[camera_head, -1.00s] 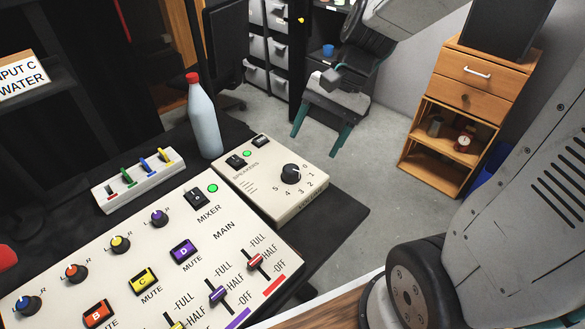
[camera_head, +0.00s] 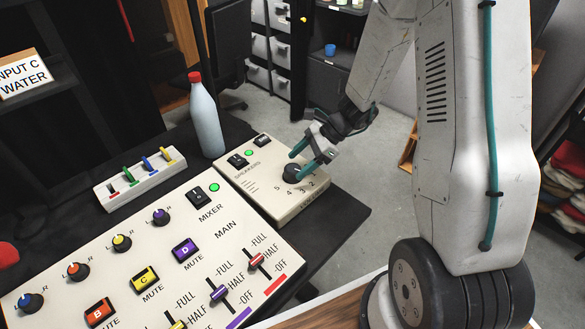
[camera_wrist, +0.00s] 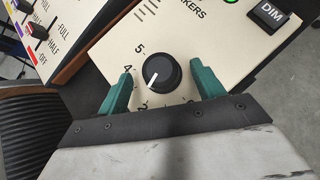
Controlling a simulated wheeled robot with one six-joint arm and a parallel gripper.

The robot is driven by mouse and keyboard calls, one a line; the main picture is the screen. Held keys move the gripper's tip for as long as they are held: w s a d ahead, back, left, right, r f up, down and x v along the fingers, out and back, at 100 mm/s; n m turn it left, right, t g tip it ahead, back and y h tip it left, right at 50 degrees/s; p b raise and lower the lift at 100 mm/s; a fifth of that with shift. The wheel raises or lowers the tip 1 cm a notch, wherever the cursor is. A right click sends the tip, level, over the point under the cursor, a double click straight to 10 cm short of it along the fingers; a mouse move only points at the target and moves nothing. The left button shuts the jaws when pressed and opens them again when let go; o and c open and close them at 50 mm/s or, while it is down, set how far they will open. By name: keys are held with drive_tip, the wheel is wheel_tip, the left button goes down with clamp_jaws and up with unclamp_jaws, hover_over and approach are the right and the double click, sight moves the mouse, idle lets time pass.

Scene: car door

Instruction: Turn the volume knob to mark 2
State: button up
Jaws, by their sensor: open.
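The black volume knob (camera_head: 291,173) sits on the cream speakers box (camera_head: 262,193), with numbers printed around it. In the wrist view the knob (camera_wrist: 161,72) has a white pointer line aimed to the lower left, roughly toward the 2 side, between 4 and 2. The 3 seems hidden by the left finger. The 5, 4 and 2 show. My gripper (camera_head: 297,167) is at the knob, its teal fingers on either side. In the wrist view my gripper (camera_wrist: 161,70) is open, with a visible gap between the knob and each finger.
The cream mixer panel (camera_head: 130,255) with knobs, buttons and sliders adjoins the speakers box at the left. A DIM button (camera_wrist: 271,14) is on the same box. A bottle with a red cap (camera_head: 206,120) and a white slider box (camera_head: 140,178) stand behind.

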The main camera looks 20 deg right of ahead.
sight(293, 168)
drive_tip(key=shift+x, duration=1.65)
drive_tip(key=c, duration=1)
drive_tip(key=shift+o, duration=0.2)
drive_tip(key=shift+n+g, duration=0.3)
drive_tip(key=shift+n, duration=0.1)
drive_tip(key=o, duration=1)
drive_tip(key=shift+c, duration=0.2)
drive_tip(key=shift+d+r, duration=0.1)
drive_tip(key=shift+r, duration=0.05)
